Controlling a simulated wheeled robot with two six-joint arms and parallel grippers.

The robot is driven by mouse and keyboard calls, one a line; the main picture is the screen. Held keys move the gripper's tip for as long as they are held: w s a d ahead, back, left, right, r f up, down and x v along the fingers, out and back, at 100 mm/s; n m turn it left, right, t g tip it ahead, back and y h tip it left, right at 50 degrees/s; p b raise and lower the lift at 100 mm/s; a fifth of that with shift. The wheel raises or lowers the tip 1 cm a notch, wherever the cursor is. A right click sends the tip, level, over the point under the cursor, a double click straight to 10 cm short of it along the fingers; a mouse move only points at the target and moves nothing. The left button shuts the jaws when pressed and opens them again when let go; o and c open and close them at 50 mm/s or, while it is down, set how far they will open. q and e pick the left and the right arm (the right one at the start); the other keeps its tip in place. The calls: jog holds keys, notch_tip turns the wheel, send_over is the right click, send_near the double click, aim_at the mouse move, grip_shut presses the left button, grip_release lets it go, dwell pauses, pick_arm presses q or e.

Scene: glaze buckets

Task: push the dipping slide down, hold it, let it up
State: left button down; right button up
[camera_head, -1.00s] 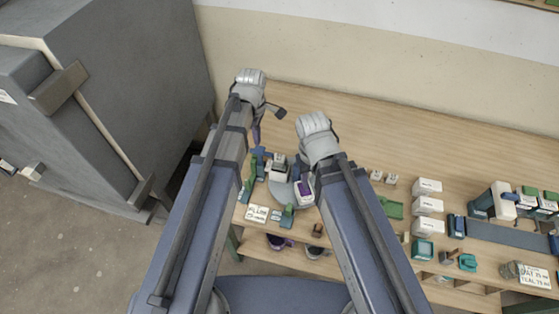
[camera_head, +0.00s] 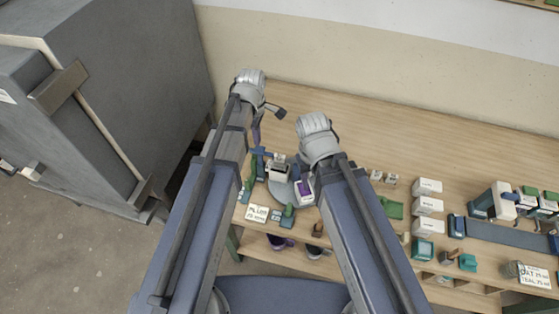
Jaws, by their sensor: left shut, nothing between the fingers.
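A small dipping stand with a blue cross-shaped top piece (camera_head: 258,151), which looks like the slide, stands near the table's front left. Green parts (camera_head: 252,168) show below it. My left gripper (camera_head: 256,136) is shut and empty, pointing down just above the blue piece. I cannot tell whether its tips touch it. My right arm reaches over the table beside a bucket with purple glaze (camera_head: 304,188). My right gripper is hidden behind its own wrist and forearm.
The bucket is on a grey round plate (camera_head: 284,194). A white-and-grey block (camera_head: 278,172) is right of the stand. A lettered card (camera_head: 257,213) lies in front. White boxes (camera_head: 428,206) stand at right. The back of the wooden table (camera_head: 390,140) is clear.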

aim_at(258, 149)
pick_arm(q)
jog(key=shift+f, duration=0.2)
jog(key=shift+f+b, duration=4.35)
jog(key=shift+b, duration=0.15)
jog(key=shift+r, duration=0.1)
jog(key=shift+r, duration=0.15)
jog(key=shift+r+p, duration=2.7)
jog(key=shift+p, duration=0.25)
notch_tip(258, 149, up, 5)
jog(key=p, duration=0.5)
